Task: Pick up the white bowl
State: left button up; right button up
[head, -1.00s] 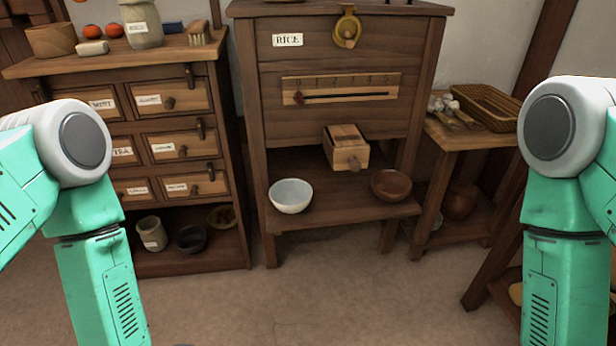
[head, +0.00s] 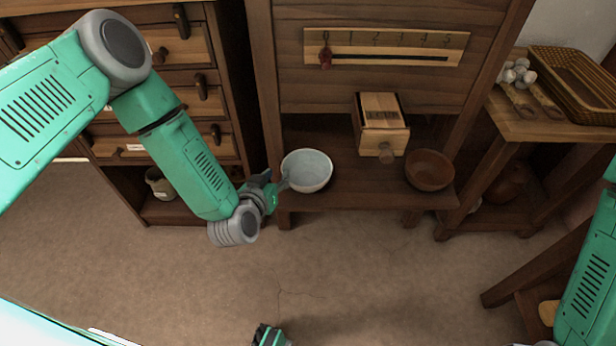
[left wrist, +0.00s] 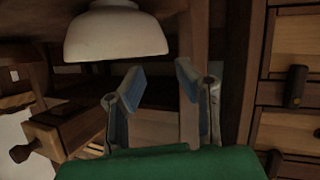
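The white bowl (head: 307,171) stands upright on the lower shelf of the wooden rice cabinet, toward its left side. My left gripper (head: 280,184) is just left of the bowl, its fingers close to the bowl's left side. In the left wrist view the two blue-padded fingers (left wrist: 160,88) are apart with nothing between them. There the bowl (left wrist: 115,36) shows at the upper left, beyond the fingertips. Whether a finger touches the bowl I cannot tell. My right arm shows only at the right edge, and its gripper is out of view.
A brown bowl (head: 430,170) stands on the same shelf at the right. A small wooden drawer (head: 381,124) juts out above the shelf between the bowls. A drawer cabinet (head: 228,84) is at the left, a side table (head: 545,125) at the right.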

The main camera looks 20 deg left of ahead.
aim_at(284, 163)
pick_arm(q)
jog(key=shift+b+x, duration=0.3)
jog(key=shift+x, duration=0.95)
jog(key=b+x, duration=0.2)
jog(key=x, duration=0.2)
jog(key=shift+w+a+f+b, duration=0.2)
jog(key=shift+w+a+b, duration=0.15)
jog(key=shift+w+b, duration=0.05)
jog(key=shift+r, duration=0.1)
grip_shut()
